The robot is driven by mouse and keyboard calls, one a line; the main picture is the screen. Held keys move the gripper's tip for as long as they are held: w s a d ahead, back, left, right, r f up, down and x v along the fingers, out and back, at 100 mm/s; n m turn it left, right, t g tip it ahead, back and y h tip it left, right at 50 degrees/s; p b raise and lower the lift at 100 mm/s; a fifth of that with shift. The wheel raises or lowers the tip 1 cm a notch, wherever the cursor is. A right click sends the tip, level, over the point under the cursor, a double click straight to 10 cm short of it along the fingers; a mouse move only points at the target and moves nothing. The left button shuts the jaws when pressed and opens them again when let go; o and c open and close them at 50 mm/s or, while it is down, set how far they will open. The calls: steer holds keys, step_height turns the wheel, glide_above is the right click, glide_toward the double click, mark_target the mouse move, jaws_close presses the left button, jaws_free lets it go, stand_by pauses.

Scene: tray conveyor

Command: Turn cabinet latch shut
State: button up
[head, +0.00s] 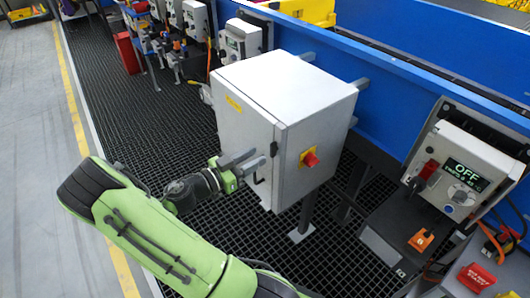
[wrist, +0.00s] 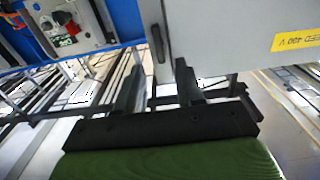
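The grey cabinet (head: 315,95) stands beside the blue conveyor side, and its door (head: 243,128) looks closed. The dark latch handle (head: 274,149) is near the door's right edge. In the wrist view the latch handle (wrist: 157,43) is a dark upright bar, roughly in line with the door edge. My gripper (head: 259,157) is in front of the door at the latch. In the wrist view my gripper (wrist: 160,66) is open, with the latch between the lines of its two fingers. Nothing is held. I cannot tell whether a finger touches the latch.
A red knob on a yellow plate (head: 309,159) juts from the cabinet's right side. A control box (head: 460,165) reading OFF stands at the right. A yellow label (wrist: 297,38) is on the door.

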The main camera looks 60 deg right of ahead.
mark_target(271, 149)
steer(key=x, duration=0.5)
steer(key=shift+c, duration=0.4)
jaws_close()
